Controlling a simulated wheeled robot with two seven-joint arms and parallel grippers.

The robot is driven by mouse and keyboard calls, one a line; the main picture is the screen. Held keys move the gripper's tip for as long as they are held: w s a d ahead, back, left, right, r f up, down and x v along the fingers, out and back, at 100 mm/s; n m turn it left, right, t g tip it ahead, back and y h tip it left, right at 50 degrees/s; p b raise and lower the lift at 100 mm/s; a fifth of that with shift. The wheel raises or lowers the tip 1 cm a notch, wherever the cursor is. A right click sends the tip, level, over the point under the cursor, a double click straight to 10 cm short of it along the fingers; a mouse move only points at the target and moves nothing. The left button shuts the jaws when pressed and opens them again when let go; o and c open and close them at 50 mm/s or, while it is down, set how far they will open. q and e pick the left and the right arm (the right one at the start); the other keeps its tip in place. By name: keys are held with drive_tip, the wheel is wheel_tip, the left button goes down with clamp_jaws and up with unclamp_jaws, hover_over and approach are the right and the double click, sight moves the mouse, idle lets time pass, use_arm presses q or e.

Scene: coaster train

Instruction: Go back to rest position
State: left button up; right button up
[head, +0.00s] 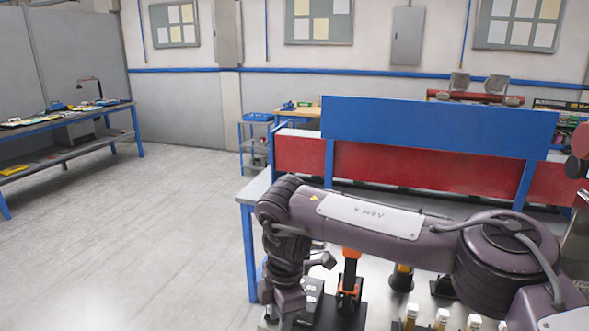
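A large purple-grey jointed arm (378,222) with a white label plate lies across the lower right. It runs left from a thick round joint (505,255) and bends down at its left end.
A workbench (256,186) with a blue board (440,126) and red panel (300,155) stands at right. An orange and black fixture (350,270) and small parts stand on it. Another bench (70,116) is at far left. The grey floor (140,215) between is clear.

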drive_tip(key=a+f+m+y, duration=0.4)
drive_tip(key=a+f+y, duration=0.6)
drive_tip(key=a+f, duration=0.45)
drive_tip(key=s+d+f+m+t+h, duration=0.1)
drive_tip(key=d+f+m+t, duration=0.3)
drive_tip(key=f, duration=0.5)
drive_tip(key=d+f+m+t, duration=0.1)
drive_tip(key=d+f+m, duration=0.35)
drive_tip(key=f, duration=0.45)
drive_tip(key=s+d+f+m+h, duration=0.5)
drive_tip(key=s+d+f+h, duration=0.1)
drive_tip(key=s+d+f, duration=1.3)
drive_tip(key=s+d+f+m+g+h, duration=0.1)
drive_tip(key=s+d+f, duration=0.1)
drive_tip(key=s+d, duration=0.2)
drive_tip(key=s+d+f+m+g+h, duration=0.1)
drive_tip(key=s+d+f, duration=0.2)
drive_tip(key=s, duration=0.8)
drive_tip(key=s+d+f+m+g+h, duration=0.1)
drive_tip(key=s+d+f+h, duration=0.1)
drive_tip(key=s+d, duration=0.4)
drive_tip(key=shift+s+f+g, duration=0.4)
drive_tip(key=shift+s+f, duration=0.15)
drive_tip(key=shift+s, duration=0.35)
